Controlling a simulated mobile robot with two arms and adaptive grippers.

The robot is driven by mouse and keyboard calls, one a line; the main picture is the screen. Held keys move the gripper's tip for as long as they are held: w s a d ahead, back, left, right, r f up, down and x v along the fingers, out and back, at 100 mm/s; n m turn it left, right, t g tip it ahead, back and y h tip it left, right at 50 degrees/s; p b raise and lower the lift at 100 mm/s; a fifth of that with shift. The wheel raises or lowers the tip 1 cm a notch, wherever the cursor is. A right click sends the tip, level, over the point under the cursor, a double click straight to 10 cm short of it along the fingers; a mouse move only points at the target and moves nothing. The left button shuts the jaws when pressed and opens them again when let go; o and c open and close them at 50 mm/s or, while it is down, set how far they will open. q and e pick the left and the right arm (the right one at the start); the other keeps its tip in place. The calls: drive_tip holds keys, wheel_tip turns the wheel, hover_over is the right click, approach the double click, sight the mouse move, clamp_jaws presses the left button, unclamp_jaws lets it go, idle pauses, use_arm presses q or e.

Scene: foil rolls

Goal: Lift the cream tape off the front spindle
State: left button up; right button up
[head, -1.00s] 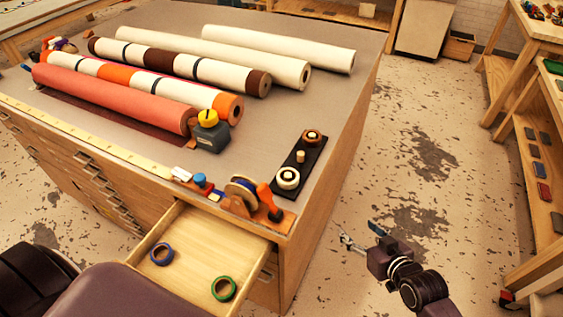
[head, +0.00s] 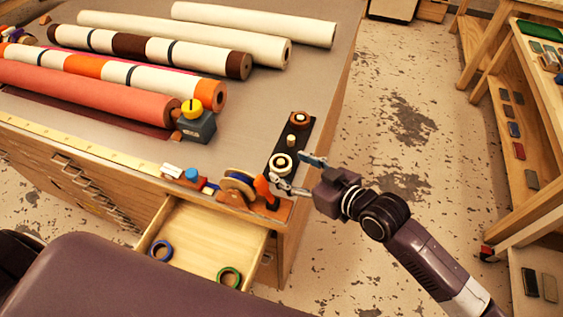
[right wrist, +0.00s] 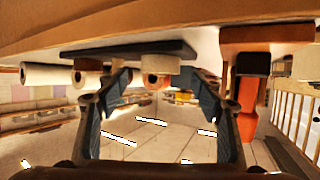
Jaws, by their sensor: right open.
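The cream tape (head: 281,166) is a pale roll with a dark ring around the spindle top. It sits on the front spindle of a black spindle board (head: 273,191) at the table's right corner. My right gripper (head: 290,171) is open at the cream tape, with a finger on either side of it in the head view. In the right wrist view the picture is upside down. There the cream tape (right wrist: 160,64) shows between the spread fingers, beyond the open right gripper (right wrist: 160,82). Contact cannot be told. My left gripper is not in view.
A bare wooden peg (head: 291,140) and a brown roll (head: 299,118) stand behind on the board. An orange tape dispenser (head: 262,188) is close on the left. Below, an open drawer (head: 207,235) holds a blue ring (head: 161,250) and a green ring (head: 229,277).

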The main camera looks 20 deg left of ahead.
sight(281, 161)
drive_tip(key=p+x, duration=0.1)
drive_tip(key=x, duration=0.3)
drive_tip(key=shift+r, duration=0.15)
drive_tip(key=shift+w+a, duration=0.15)
drive_tip(key=shift+a, duration=0.1)
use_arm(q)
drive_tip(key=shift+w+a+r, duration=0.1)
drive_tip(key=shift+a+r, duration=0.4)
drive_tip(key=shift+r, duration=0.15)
use_arm(e)
drive_tip(key=shift+f, duration=0.2)
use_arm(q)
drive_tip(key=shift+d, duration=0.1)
use_arm(e)
drive_tip(key=c, duration=1.3)
